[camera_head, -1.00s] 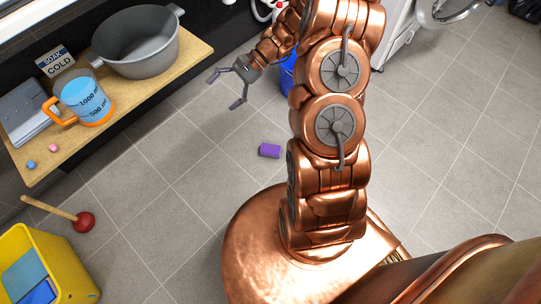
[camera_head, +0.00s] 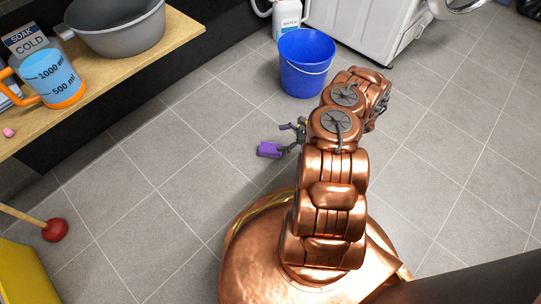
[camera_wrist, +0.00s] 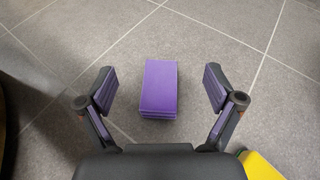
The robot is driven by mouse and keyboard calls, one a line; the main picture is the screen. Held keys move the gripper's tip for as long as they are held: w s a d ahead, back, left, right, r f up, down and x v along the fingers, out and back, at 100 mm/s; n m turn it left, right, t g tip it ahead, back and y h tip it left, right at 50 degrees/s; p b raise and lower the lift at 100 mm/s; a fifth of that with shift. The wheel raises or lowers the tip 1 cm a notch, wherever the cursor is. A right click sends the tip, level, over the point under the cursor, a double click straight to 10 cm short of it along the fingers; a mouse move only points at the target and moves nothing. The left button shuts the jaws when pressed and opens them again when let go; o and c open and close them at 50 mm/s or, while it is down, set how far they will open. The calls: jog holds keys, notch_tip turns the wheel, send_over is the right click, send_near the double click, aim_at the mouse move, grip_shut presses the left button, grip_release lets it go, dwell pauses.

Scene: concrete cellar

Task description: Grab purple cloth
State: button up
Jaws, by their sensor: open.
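The purple cloth (camera_head: 269,150) is a small folded block lying on the grey tiled floor. In the wrist view the cloth (camera_wrist: 159,88) lies centred between the two fingers, with floor showing on both sides of it. My gripper (camera_wrist: 160,88) is open, its purple-padded fingers spread wide and apart from the cloth. In the head view my gripper (camera_head: 292,136) is low, just right of the cloth, and partly hidden by my arm. I cannot tell its exact height over the floor.
A blue bucket (camera_head: 306,64) stands on the floor behind the gripper, near a white bottle (camera_head: 287,18) and a white washing machine (camera_head: 364,24). A wooden shelf (camera_head: 176,42) holds a grey tub (camera_head: 116,26) and a measuring jug (camera_head: 50,80). A plunger (camera_head: 54,230) lies at left.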

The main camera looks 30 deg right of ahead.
aim_at(271, 147)
jog(key=shift+m+t+h, duration=0.3)
jog(key=shift+m+h, duration=0.1)
jog(key=shift+m, duration=0.2)
jog(key=f, duration=0.1)
jog(key=s+d+f, duration=0.1)
jog(key=f, duration=0.1)
jog(key=s+f+b, duration=0.1)
jog(key=f, duration=0.1)
jog(key=shift+d, duration=0.3)
jog(key=shift+b+x, duration=1)
jog(key=shift+x, duration=0.65)
jog(key=shift+b+x, duration=1.35)
jog(key=shift+x, duration=0.8)
jog(key=shift+d, duration=0.1)
jog(key=c, duration=1.1)
